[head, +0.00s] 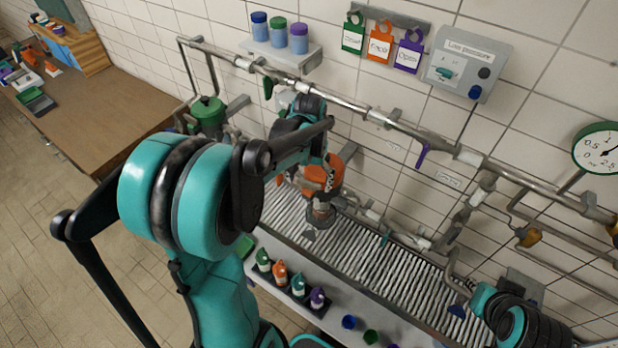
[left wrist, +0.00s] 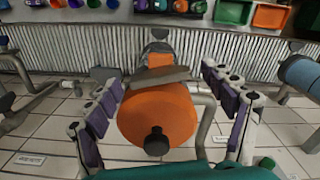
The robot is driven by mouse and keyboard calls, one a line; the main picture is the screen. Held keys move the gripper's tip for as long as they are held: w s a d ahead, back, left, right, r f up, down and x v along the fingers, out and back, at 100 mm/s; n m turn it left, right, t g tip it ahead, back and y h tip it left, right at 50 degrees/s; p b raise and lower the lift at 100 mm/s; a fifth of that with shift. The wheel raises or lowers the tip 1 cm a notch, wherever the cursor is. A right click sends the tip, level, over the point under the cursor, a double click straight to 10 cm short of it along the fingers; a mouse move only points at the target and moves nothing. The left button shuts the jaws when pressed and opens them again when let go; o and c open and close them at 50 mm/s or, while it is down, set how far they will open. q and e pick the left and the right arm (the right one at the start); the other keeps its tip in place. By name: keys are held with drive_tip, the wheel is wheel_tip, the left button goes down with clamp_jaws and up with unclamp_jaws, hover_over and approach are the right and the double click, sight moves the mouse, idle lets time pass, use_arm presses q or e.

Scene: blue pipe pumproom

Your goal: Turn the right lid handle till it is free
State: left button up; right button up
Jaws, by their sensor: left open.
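The orange rounded vessel (head: 318,180) stands by the wall, partly hidden by my left arm in the head view. In the left wrist view, its orange lid (left wrist: 172,112) fills the middle, with a black knob (left wrist: 156,141) on the near side and a flat grey-brown bar (left wrist: 158,77) beyond. I cannot tell which part is the handle that turns. My left gripper (left wrist: 160,80) is open, its purple-padded fingers on either side of the orange lid, with gaps showing. In the head view the left gripper (head: 308,172) is mostly hidden. My right gripper is not clearly seen.
A green vessel (head: 207,112) stands to the left. Pipes (head: 345,102) run along the tiled wall, with a purple lever (head: 422,155). A ribbed grating (head: 345,262) lies below. Several small bottles (head: 298,286) stand along its front. A pressure gauge (head: 600,150) is at right.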

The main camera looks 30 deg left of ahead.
sight(309, 182)
use_arm(q)
wheel_tip(309, 182, up, 12)
idle(0.5)
drive_tip(key=f, duration=0.8)
drive_tip(key=f+p, duration=0.1)
drive_tip(key=f, duration=0.3)
drive_tip(key=shift+s+f, duration=0.25)
drive_tip(key=c, duration=1.2)
